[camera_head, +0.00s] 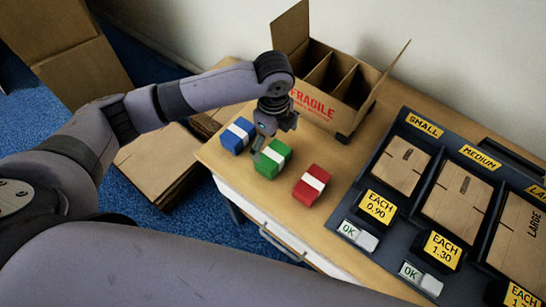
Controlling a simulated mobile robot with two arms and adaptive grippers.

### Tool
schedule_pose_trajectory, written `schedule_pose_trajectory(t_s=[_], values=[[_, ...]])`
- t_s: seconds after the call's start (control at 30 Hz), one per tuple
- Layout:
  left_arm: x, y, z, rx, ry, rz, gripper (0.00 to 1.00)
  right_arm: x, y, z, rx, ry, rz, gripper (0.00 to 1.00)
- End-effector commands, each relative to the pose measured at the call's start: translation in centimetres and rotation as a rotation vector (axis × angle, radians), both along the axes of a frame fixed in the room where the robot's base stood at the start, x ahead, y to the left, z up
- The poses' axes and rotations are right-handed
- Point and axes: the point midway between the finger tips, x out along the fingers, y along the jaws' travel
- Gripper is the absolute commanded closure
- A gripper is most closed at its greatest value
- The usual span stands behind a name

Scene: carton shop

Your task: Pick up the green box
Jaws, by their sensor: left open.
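A green box (270,166) with a white band lies on the wooden table between a blue box (238,134) and a red box (308,191), each with a white band. My left gripper (262,146) is open and points down just above the back of the green box. It covers part of the box's far side. I cannot tell whether the fingers touch the box. My right gripper is not in view.
A cardboard carton (350,89) marked FRAGILE, with open compartments, stands behind the boxes. A dark display rack (400,238) with flat cartons and price signs fills the table's right side. Flattened cardboard (160,163) lies on the blue floor at left.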

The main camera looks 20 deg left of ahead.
Motion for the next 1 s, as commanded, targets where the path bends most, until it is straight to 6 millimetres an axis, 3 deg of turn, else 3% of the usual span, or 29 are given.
schedule_pose_trajectory(t_s=[0.1,0.37,0.6,0.9,1.0], values=[[0.0,0.0,-1.6,0.000,0.002,0.001,0.00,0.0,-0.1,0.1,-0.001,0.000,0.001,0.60],[-0.1,0.0,-3.5,0.000,0.002,0.001,0.00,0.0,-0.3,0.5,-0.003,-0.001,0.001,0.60],[-0.3,0.0,-7.0,-0.001,0.000,0.000,0.00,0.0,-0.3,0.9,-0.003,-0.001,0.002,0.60],[-0.2,0.1,-7.6,-0.001,-0.002,-0.001,0.00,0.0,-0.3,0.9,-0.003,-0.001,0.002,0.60],[-0.2,0.1,-7.6,-0.001,-0.002,-0.001,0.06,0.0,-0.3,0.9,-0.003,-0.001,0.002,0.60]])
